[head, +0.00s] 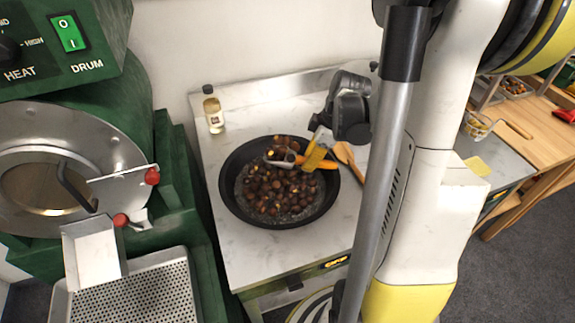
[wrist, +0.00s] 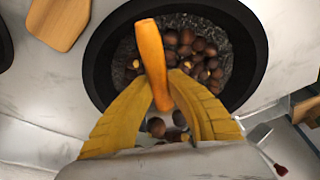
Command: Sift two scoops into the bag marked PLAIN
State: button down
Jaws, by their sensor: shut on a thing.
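A black pan (head: 228,190) full of brown chestnuts (head: 275,190) and dark grit stands on the white counter. My gripper (head: 312,160) has its yellow fingers shut on the orange handle (head: 328,164) of a metal scoop (head: 272,159). The scoop's head is over the far part of the pan, with chestnuts at it; whether they lie in it or behind it I cannot tell. In the wrist view my gripper (wrist: 165,92) pinches the orange handle (wrist: 150,45) over the pan (wrist: 256,45); the scoop's head is mostly hidden there. No bag marked PLAIN can be made out.
A small bottle (head: 213,112) stands at the counter's back left. A wooden paddle (head: 350,160) lies right of the pan. A green drum roaster (head: 75,85) with a perforated tray (head: 140,295) is at left. A wooden table (head: 540,125) with wire baskets (head: 478,124) is at right.

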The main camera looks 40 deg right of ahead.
jog(key=shift+w+d, duration=0.2)
jog(key=shift+s+a, duration=0.15)
jog(key=s+a, duration=0.3)
jog(key=shift+s+a, duration=0.15)
jog(key=shift+a, duration=0.05)
jog(key=shift+w+d, duration=1.75)
jog(key=shift+d, duration=0.05)
jog(key=shift+s+a, duration=1.75)
